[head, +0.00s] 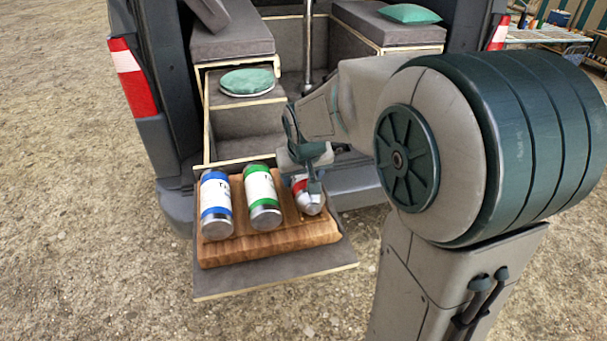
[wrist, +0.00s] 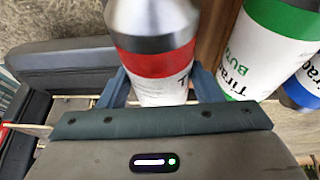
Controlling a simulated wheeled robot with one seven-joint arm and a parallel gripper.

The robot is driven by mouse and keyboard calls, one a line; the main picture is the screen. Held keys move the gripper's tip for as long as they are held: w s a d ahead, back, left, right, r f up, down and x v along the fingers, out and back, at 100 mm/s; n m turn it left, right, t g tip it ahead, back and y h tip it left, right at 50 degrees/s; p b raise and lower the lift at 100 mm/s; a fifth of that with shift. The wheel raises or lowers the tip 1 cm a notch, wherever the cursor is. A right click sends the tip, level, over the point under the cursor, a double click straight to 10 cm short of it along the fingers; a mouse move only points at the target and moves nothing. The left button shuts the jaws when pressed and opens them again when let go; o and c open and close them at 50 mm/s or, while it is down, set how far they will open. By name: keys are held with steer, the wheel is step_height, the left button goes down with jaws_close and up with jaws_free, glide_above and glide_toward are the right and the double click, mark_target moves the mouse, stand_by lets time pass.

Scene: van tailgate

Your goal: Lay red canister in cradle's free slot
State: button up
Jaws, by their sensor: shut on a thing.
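The red canister (head: 308,205), white with a red band and metal end, is at the right side of the wooden cradle (head: 270,247). My gripper (head: 309,183) is shut on it from above. In the wrist view the canister (wrist: 155,65) sits between the two fingers of my gripper (wrist: 160,88). It lies roughly alongside the other canisters, over the right slot. My gripper hides part of it, and I cannot tell whether it touches the slot. A blue-banded canister (head: 216,203) lies in the left slot and a green-banded canister (head: 262,198) in the middle one.
The cradle stands on a grey board (head: 275,283) at the van's open rear. A step with a round green cushion (head: 247,81) is behind it. The van's bumper (head: 358,186) is to the right. Padded benches (head: 233,35) are farther in.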

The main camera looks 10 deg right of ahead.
steer(key=o, duration=1.3)
steer(key=shift+c, duration=0.2)
steer(key=v, duration=1.4)
steer(key=shift+b, duration=0.4)
steer(key=shift+w, duration=0.1)
steer(key=s+f+g, duration=0.1)
steer(key=s+f, duration=1)
steer(key=s, duration=0.4)
steer(key=shift+s+d+f+g+y, duration=0.3)
steer(key=shift+s+d+f, duration=0.1)
steer(key=shift+d, duration=0.05)
